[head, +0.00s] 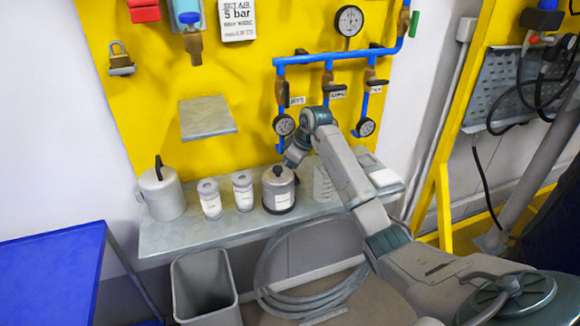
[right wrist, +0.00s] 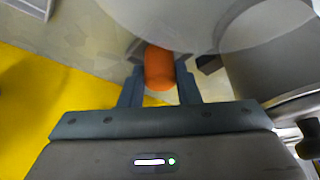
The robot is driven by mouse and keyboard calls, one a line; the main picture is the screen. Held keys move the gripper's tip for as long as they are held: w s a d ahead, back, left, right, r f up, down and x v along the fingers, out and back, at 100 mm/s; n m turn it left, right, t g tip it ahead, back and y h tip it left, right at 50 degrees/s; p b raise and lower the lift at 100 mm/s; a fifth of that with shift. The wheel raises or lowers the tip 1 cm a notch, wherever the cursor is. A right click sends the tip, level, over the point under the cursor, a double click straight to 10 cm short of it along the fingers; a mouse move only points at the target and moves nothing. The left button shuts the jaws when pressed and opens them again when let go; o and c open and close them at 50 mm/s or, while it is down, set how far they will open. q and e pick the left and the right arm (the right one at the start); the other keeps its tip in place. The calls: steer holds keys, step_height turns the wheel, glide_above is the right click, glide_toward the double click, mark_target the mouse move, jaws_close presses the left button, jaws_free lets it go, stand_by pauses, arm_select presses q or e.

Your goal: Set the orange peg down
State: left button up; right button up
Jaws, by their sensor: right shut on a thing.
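The orange peg (right wrist: 160,66) shows in the right wrist view between the two fingers of my right gripper (right wrist: 160,76). The fingers are shut on it from either side, and its far end is close to a pale rounded surface. In the head view my right arm reaches in from the lower right, and its gripper (head: 291,160) is above the grey shelf, just behind the dark-lidded pot (head: 279,190). The peg is hidden in the head view. My left gripper is in neither view.
The grey shelf (head: 165,236) also holds a lidded can (head: 162,195) and two small labelled canisters (head: 210,200) (head: 243,193). A small empty ledge (head: 207,118), gauges and blue pipes (head: 330,57) are on the yellow board. A grey bin (head: 207,290) and coiled hose stand below.

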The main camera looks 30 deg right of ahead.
steer(key=shift+f, duration=0.2)
steer(key=o, duration=1.1)
steer(key=shift+c, duration=0.2)
steer(key=shift+r, duration=0.1)
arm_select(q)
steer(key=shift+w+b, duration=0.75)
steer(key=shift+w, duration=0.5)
arm_select(e)
steer(key=v, duration=1.2)
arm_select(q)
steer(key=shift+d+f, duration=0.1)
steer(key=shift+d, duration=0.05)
arm_select(e)
steer(key=shift+w+r, duration=0.1)
